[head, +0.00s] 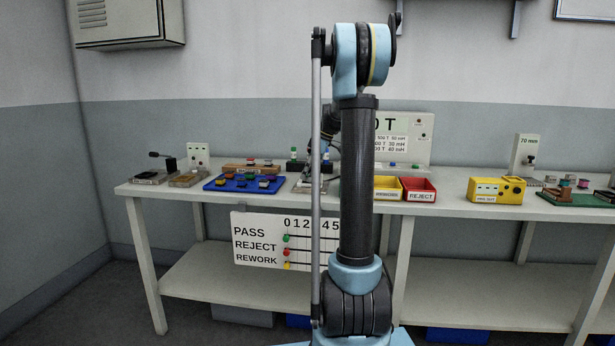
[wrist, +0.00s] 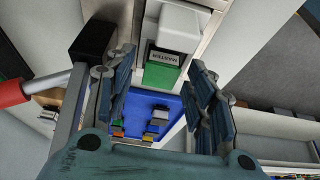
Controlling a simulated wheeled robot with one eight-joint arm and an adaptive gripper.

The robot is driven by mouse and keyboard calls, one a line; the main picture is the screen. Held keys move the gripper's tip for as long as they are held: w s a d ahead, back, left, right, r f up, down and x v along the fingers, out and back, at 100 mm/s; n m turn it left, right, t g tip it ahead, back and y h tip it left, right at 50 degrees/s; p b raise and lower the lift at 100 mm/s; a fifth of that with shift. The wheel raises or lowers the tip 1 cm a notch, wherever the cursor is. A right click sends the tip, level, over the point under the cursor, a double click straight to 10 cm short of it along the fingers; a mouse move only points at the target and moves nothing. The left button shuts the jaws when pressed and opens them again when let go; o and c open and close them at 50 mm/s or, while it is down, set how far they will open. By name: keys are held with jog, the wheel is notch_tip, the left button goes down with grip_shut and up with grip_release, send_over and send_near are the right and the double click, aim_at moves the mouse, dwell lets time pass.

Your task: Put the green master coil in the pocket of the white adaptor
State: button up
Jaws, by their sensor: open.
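In the wrist view, a green block with a plate reading MASTER (wrist: 160,75) shows between the fingers of my gripper (wrist: 163,60). The fingers are spread apart, with a visible gap on each side of the green block. A white rounded block (wrist: 180,27) adjoins the green one at the top of the wrist view. I cannot tell whether this white block is the adaptor or part of the coil, and no pocket is visible. In the head view, my arm hides much of this part of the bench.
A blue tray (head: 219,184) holds several small coloured coils left of my arm. Yellow (head: 387,194) and red (head: 420,196) bins stand to its right. A yellow tester (head: 485,196) sits farther right. In the wrist view, a black block (wrist: 92,40) is close to the left finger.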

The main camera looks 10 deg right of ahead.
jog(key=v, duration=1.2)
jog(key=s+a+f+m+h, duration=0.1)
jog(key=s+a+f+m, duration=0.15)
jog(key=s, duration=0.85)
jog(key=s+a+f+m+h, duration=0.1)
jog(key=s+f+m, duration=0.5)
jog(key=s+f, duration=0.6)
jog(key=s+a+f+m+h, duration=0.2)
jog(key=s+f+m, duration=0.3)
jog(key=s+f, duration=0.7)
jog(key=s, duration=0.7)
jog(key=shift+s+f+m+t, duration=0.3)
jog(key=shift+s+m+t, duration=0.05)
jog(key=shift+s+t, duration=0.05)
jog(key=shift+w+f, duration=0.2)
jog(key=shift+w, duration=0.15)
